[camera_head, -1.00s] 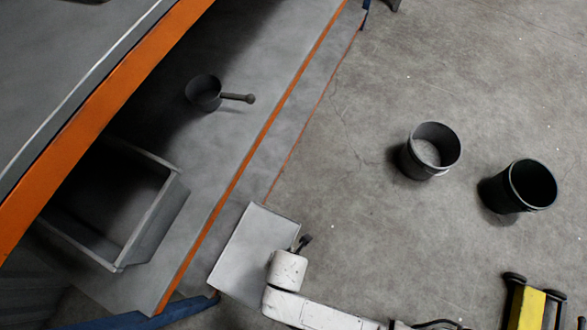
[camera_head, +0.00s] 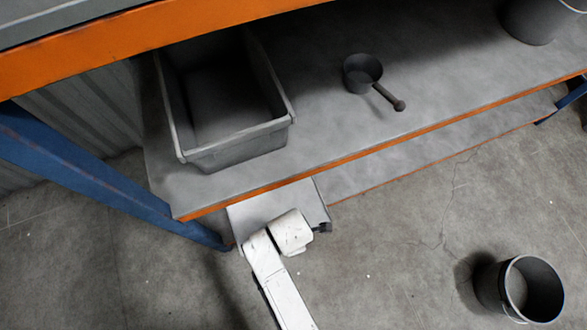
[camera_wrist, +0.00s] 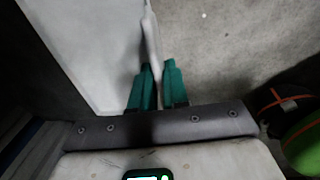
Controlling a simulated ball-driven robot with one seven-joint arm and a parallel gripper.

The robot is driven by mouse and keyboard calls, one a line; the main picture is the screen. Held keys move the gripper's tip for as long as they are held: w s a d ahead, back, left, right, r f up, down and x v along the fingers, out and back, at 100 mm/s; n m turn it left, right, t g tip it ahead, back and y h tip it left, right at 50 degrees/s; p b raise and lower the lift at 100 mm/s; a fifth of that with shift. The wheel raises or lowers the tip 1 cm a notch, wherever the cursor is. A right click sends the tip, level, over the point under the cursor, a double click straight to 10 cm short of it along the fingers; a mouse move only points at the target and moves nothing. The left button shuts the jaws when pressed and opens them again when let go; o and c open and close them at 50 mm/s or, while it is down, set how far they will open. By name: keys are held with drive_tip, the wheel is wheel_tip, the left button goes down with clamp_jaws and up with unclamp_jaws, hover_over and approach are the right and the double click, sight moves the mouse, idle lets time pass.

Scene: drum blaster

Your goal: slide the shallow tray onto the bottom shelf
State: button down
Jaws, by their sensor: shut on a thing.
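The shallow tray (camera_head: 275,202) is light grey and flat. In the head view its far part is hidden beneath the orange-edged shelf above, and its near part sticks out past the bottom shelf's front edge. The bottom shelf (camera_head: 410,165) shows as a grey strip with a thin red edge, to the right of the tray. My gripper (camera_head: 322,228) is at the tray's near right side. In the wrist view the tray (camera_wrist: 85,45) fills the upper left, and my gripper's teal fingers (camera_wrist: 157,80) are shut on its rim. Whether the tray touches the shelf cannot be seen.
A blue upright (camera_head: 110,170) stands close left of the tray. The shelf above holds a grey bin (camera_head: 240,150), a dark ladle (camera_head: 362,72) and a dark pot (camera_head: 545,20). A bucket (camera_head: 520,290) stands on the floor at right.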

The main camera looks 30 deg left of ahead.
drive_tip(key=shift+w+a+f+b, duration=0.15)
drive_tip(key=shift+w+a+b, duration=0.25)
drive_tip(key=shift+a, duration=0.15)
drive_tip(key=shift+w+a+f+b, duration=0.4)
drive_tip(key=shift+w+a+b, duration=0.15)
drive_tip(key=shift+a+b, duration=0.15)
drive_tip(key=shift+w+a+f+b, duration=0.4)
drive_tip(key=shift+w+a+b, duration=0.1)
drive_tip(key=shift+a+b, duration=0.15)
drive_tip(key=shift+w+a+f+b, duration=0.4)
drive_tip(key=shift+w+a+b, duration=0.2)
drive_tip(key=shift+a, duration=0.1)
drive_tip(key=c, duration=1.1)
unclamp_jaws()
drive_tip(key=shift+o, duration=0.2)
drive_tip(key=shift+s+d+f, duration=0.1)
